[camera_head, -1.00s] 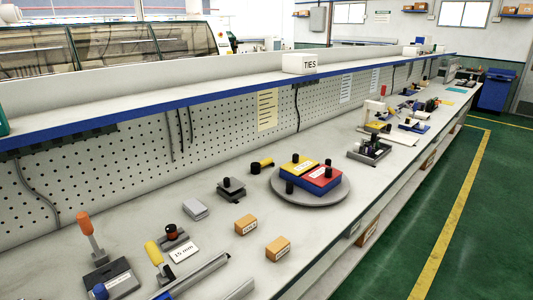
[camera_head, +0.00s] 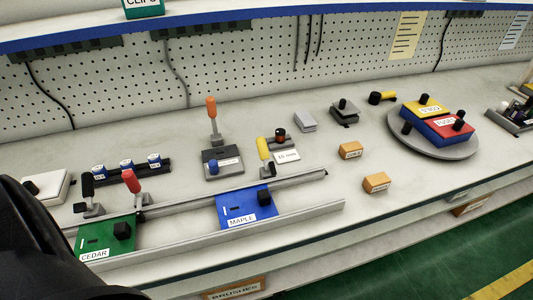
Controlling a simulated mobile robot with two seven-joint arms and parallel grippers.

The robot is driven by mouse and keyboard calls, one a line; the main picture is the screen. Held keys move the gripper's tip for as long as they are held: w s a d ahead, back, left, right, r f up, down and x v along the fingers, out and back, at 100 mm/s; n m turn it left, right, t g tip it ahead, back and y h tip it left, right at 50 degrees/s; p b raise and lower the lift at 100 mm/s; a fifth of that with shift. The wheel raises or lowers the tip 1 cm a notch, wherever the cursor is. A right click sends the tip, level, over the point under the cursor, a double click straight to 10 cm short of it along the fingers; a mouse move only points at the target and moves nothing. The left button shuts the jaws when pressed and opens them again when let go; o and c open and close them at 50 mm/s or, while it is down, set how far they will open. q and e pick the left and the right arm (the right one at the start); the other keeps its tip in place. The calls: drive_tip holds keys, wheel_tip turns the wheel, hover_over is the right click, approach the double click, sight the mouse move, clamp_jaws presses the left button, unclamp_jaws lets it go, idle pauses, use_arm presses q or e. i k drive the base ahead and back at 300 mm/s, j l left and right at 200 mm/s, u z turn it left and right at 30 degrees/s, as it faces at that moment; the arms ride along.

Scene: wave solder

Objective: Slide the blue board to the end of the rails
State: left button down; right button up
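The blue board (camera_head: 237,209), labelled MAPLE, sits between two grey rails in the head view, with a black knob on its right part. The rails (camera_head: 305,214) run from lower left to the right, and bare track shows to the right of the blue board. A green board (camera_head: 105,238), labelled CEDAR, sits on the same rails further left, also with a black knob. A dark part of my own body covers the lower left corner. Neither gripper's fingers show.
Toggle clamps with red (camera_head: 131,181) and yellow (camera_head: 263,149) handles stand along the back rail. An orange-handled tool (camera_head: 212,113) stands behind. Two small wooden blocks (camera_head: 376,183) lie right of the rails. A grey turntable (camera_head: 465,152) carries yellow and red boxes.

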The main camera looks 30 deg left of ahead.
sight(245, 203)
drive_tip(key=k+u, duration=0.1)
drive_tip(key=u, duration=1.05)
